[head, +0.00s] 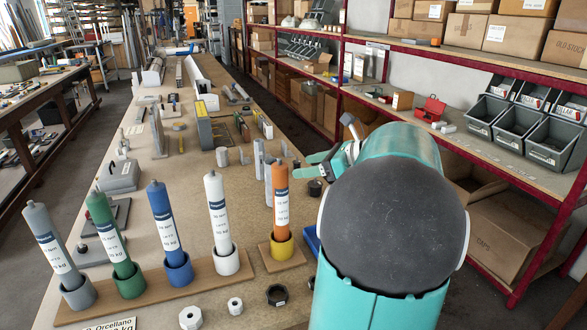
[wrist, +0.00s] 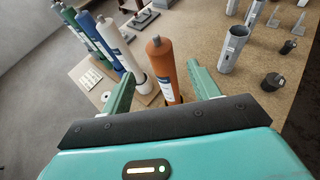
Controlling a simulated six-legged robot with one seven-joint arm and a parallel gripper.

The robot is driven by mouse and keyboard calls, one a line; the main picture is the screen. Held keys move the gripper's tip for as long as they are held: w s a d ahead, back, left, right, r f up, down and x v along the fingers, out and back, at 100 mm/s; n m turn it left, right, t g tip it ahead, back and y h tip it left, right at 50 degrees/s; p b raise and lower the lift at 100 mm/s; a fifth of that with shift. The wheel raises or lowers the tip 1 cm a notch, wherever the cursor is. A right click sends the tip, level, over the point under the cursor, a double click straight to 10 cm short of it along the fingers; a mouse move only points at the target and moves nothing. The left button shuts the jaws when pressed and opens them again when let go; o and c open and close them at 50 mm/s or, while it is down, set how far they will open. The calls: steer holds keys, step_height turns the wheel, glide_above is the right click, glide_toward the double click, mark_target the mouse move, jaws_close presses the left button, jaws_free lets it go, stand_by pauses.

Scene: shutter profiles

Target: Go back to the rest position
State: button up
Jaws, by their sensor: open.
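My gripper (head: 318,170) is in the right half of the head view, just right of the orange cylinder (head: 281,205). My arm's large rounded link hides part of it. In the wrist view my gripper (wrist: 164,82) is open, with its two green fingers apart. The orange cylinder (wrist: 166,68) shows between and beyond the fingers, and nothing is seen held. It stands upright in a yellow cup (head: 282,246) on a small wooden base.
Grey, green, blue and white cylinders (head: 217,215) stand in matching cups on a wooden board (head: 188,289). Hex nuts (head: 277,295) lie at the bench's front. Red-framed shelves (head: 482,71) with boxes and grey bins (head: 515,126) run along the right. A grey tube (wrist: 233,46) stands right of the fingers.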

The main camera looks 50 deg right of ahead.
steer(key=shift+s+d+r, duration=0.1)
steer(key=shift+s+r, duration=0.1)
steer(key=shift+s, duration=0.2)
stand_by(0.4)
